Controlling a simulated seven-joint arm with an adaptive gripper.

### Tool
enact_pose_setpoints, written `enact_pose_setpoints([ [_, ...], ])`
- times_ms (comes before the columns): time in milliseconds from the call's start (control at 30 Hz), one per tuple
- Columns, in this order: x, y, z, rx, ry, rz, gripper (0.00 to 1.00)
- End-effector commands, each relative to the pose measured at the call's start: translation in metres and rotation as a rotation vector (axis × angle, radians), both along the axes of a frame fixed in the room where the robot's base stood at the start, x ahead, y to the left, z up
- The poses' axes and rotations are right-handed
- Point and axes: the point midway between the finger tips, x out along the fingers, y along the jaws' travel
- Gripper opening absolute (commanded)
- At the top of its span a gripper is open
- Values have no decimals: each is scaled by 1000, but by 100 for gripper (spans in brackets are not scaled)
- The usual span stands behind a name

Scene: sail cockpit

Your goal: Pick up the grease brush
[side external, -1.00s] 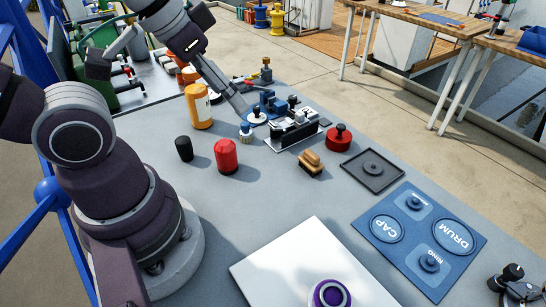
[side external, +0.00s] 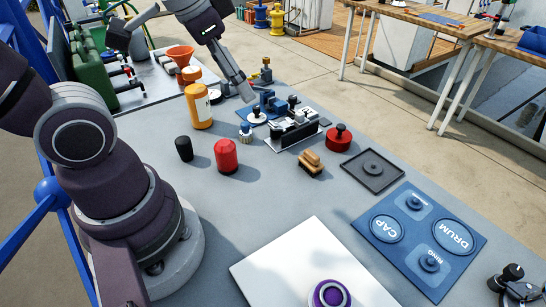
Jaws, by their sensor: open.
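Two small things look like brushes, and I cannot tell for sure which is the grease brush. One is a tan wooden block with dark underside (side external: 311,160), lying on the grey table beside the black-and-white fixture. The other is a small upright piece with a blue top and pale base (side external: 246,131), left of the fixture. My gripper (side external: 247,97) is open and points down above the far part of the table, beyond both. Nothing shows between its fingers, though its tips are small here.
The fixture (side external: 297,130) and blue parts (side external: 268,108) stand near my gripper. An orange bottle (side external: 199,106), black cylinder (side external: 184,148), red cylinder (side external: 226,155) and red knob (side external: 338,137) stand around. A dark tray (side external: 372,171) and blue mat (side external: 417,240) lie right.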

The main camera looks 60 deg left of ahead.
Motion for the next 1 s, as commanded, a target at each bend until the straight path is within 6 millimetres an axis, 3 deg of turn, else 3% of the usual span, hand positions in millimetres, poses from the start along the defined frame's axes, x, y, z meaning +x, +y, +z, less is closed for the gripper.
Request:
enact_pose_setpoints([
  [200,61,61,-22,119,223,-329,54],
  [300,77,93,-46,140,307,-490,54],
  [433,85,124,-76,145,376,-652,54],
  [567,86,136,-91,142,402,-730,54],
  [1000,83,142,-167,139,407,-741,54],
])
